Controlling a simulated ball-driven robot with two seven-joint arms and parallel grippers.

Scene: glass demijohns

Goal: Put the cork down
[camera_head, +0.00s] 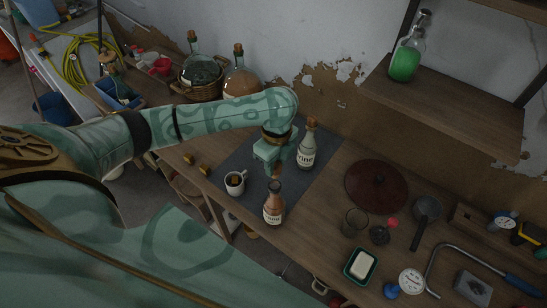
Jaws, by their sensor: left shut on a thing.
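My left gripper (275,170) points down over the table and is shut on a small brown cork (276,178), mostly hidden by the fingers. Directly below it in the picture stands an upright labelled bottle (273,207) with brownish-pink contents. The cork is at or just above the bottle's mouth; I cannot tell whether they touch. A second labelled bottle (306,151) with a cork in its neck stands behind, to the right of the gripper. Two loose corks (189,159) (204,169) lie at the table's left edge. My right gripper is not in view.
A white mug (235,185) with something brown inside stands left of the near bottle on the dark mat (240,153). A dark red disc (377,187), a glass (354,222) and a soap dish (360,266) are to the right. Corked demijohns (241,80) stand behind my arm.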

